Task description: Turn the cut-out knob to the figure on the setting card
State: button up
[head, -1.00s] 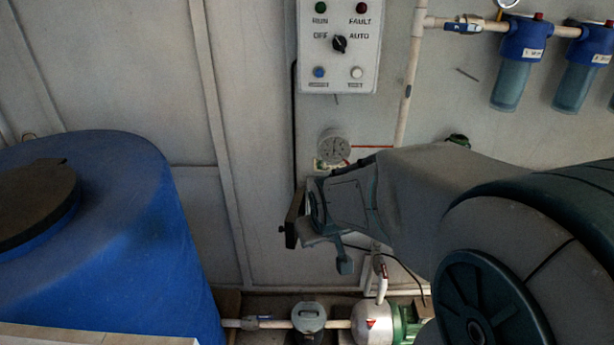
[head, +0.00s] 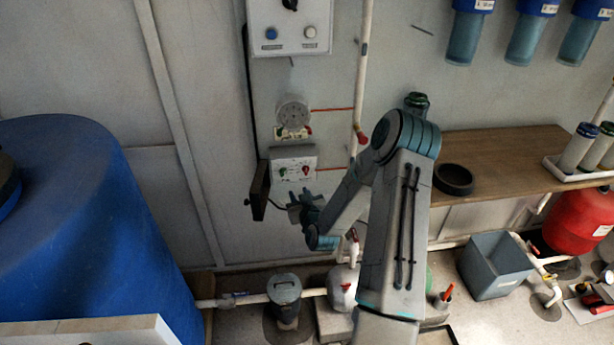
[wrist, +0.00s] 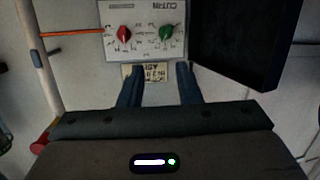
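A grey switch box (head: 293,165) is on the wall below a round gauge. It has a green knob (head: 283,171) at left and a red knob (head: 306,170) at right. In the wrist view the box is upside down, with the red knob (wrist: 124,34) at left and the green knob (wrist: 167,32) at right, beside "CUT-IN" lettering. The red knob's label is not readable. A small cream card (head: 292,133) is between gauge and box; its print is unreadable in the wrist view (wrist: 146,72). My gripper (wrist: 158,70) is open and empty, apart from both knobs.
A dark panel (head: 260,190) stands out from the wall just left of the box, close to my gripper. A pipe (head: 362,75) runs to the right. A wooden shelf (head: 500,160) is further right, a blue tank (head: 80,220) at left.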

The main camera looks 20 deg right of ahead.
aim_at(306, 170)
jog(key=s+d+f+m+t+h, duration=0.1)
jog(key=d+f+m+t+h, duration=0.1)
jog(key=d+f+m+h, duration=0.15)
jog(key=shift+n, duration=0.35)
jog(key=x, duration=1.3)
jog(key=shift+w+d+r+p, duration=0.1)
jog(key=shift+d+r+p, duration=0.05)
jog(key=shift+d+p, duration=0.15)
jog(key=shift+a, duration=0.1)
grip_shut()
